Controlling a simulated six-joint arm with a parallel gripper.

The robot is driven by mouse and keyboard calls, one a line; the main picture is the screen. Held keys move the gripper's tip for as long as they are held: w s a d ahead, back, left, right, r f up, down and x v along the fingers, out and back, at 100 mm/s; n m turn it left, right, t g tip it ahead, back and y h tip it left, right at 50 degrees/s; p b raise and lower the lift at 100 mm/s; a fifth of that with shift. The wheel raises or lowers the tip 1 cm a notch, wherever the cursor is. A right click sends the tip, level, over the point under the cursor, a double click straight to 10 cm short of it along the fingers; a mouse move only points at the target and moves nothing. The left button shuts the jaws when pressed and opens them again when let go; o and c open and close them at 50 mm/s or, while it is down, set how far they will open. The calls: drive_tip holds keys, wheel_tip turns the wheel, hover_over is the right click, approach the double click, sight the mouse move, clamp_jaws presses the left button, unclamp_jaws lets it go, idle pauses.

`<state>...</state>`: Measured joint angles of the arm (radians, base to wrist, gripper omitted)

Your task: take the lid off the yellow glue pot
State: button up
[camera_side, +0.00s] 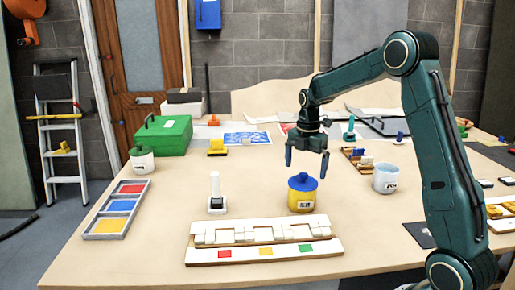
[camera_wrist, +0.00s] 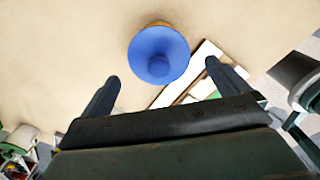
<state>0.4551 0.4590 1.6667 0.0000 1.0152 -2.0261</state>
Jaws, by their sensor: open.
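The yellow glue pot (camera_side: 301,201) stands upright on the table right of centre, with a blue lid (camera_side: 303,182) and knob on top. In the wrist view the blue lid (camera_wrist: 158,54) lies ahead of my fingertips, between their lines, and hides most of the pot. My gripper (camera_side: 306,160) is open and empty, pointing down a little above the lid and not touching it. Its two fingers also show in the wrist view (camera_wrist: 162,70), spread apart.
A white mosaic panel (camera_side: 265,253) with coloured tiles lies in front of the pot. A white upright tool (camera_side: 216,194) stands to its left and a white pot (camera_side: 386,178) to its right. A tile tray (camera_side: 103,226), green box (camera_side: 162,136) and green-lidded pot (camera_side: 142,162) are further left.

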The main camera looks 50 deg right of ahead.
sight(304, 173)
drive_tip(key=shift+w+a+f, duration=0.1)
drive_tip(key=shift+f, duration=1.85)
drive_tip(key=shift+c, duration=0.2)
drive_tip(key=c, duration=0.8)
